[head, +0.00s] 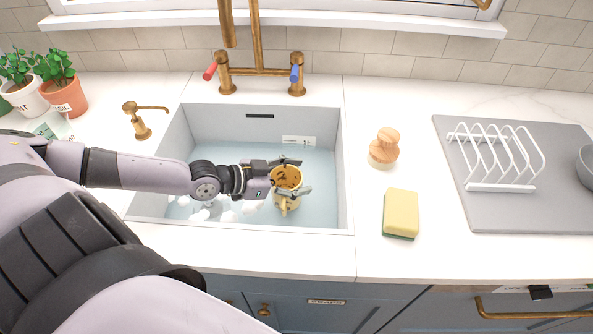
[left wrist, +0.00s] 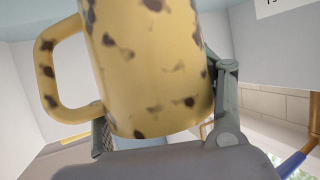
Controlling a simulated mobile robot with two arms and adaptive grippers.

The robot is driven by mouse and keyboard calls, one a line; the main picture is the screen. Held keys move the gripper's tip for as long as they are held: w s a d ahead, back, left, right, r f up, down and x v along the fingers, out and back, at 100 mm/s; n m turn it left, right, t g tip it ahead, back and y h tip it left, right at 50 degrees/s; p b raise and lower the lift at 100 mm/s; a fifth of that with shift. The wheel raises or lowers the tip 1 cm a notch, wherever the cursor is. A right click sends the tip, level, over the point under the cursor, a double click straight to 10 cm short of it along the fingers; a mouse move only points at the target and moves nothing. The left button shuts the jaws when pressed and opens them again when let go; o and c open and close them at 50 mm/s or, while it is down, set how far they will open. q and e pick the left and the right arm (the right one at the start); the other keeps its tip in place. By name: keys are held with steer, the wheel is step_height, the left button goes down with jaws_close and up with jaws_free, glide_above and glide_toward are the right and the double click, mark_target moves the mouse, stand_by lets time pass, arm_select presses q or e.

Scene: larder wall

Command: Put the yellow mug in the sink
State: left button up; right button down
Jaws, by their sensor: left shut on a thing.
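The yellow mug (head: 285,197) has dark brown spots and is inside the sink area in the head view. I cannot tell whether the mug touches the sink floor. My right gripper is not in view.
A brass tap (head: 258,72) rises behind the sink, with a soap dispenser (head: 137,122) at its left. A yellow sponge (head: 401,213) and a wooden brush (head: 384,148) lie to the right. A white rack (head: 500,187) stands on a grey mat (head: 560,215). Potted plants (head: 66,97) stand far left.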

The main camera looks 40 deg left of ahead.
arm_select(q)
steer(key=shift+f+b, duration=0.45)
steer(key=shift+f, duration=1.2)
steer(key=shift+f, duration=0.1)
steer(key=o, duration=1.1)
steer(key=shift+c, duration=0.2)
steer(key=o, duration=0.4)
steer(key=shift+o, duration=0.2)
steer(key=p+v, duration=0.2)
steer(key=v, duration=1)
